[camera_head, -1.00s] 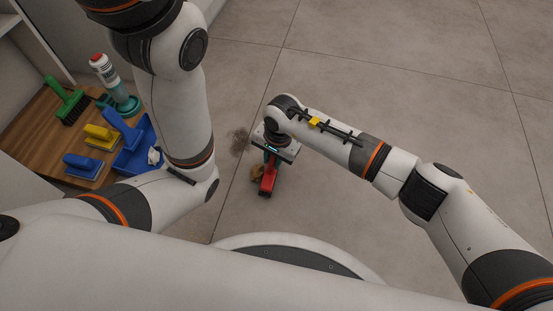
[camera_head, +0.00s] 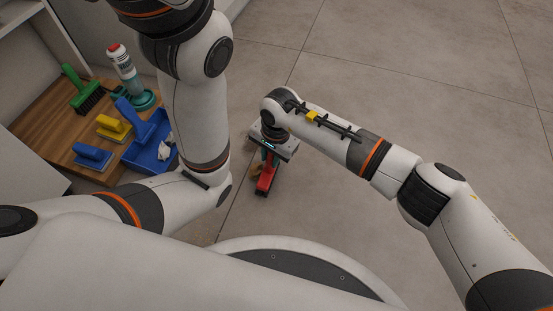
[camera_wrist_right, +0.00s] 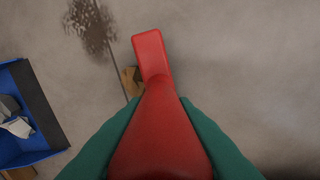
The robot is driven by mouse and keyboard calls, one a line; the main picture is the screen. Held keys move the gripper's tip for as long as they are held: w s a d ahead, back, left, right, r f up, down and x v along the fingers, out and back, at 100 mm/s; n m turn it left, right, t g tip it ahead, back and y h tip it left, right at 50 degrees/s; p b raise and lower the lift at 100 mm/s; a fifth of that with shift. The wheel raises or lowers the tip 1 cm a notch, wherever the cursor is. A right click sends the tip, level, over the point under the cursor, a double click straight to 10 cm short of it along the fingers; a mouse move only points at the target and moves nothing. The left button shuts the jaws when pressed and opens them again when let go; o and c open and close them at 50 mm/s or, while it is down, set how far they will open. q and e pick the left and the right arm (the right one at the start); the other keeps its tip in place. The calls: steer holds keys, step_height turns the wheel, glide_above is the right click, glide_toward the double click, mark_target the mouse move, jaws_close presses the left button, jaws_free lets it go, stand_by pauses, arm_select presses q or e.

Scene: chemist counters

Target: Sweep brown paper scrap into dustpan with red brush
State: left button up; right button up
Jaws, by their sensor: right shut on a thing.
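My right gripper (camera_head: 272,150) is shut on the red brush (camera_head: 265,180), low over the floor. In the right wrist view, its green fingers flank the brush handle (camera_wrist_right: 160,135), and the red head (camera_wrist_right: 152,52) points away. The brown paper scrap (camera_wrist_right: 130,80) lies on the floor beside the head's left edge, partly covered by it. I cannot tell whether they touch. A blue dustpan (camera_wrist_right: 42,148) with a dark lip is to the left, with grey-white crumpled bits in it. My left gripper is hidden behind its arm.
A dark dirt patch (camera_wrist_right: 92,25) is on the floor beyond the scrap. A wooden board (camera_head: 45,125) at left holds green, yellow and blue brushes, a bottle (camera_head: 122,65) and a blue dustpan-like piece (camera_head: 150,150). Floor to the right is clear.

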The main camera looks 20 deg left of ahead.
steer(key=shift+a, duration=0.5)
steer(key=shift+a, duration=0.1)
steer(key=shift+a+b, duration=0.35)
steer(key=shift+a, duration=1.05)
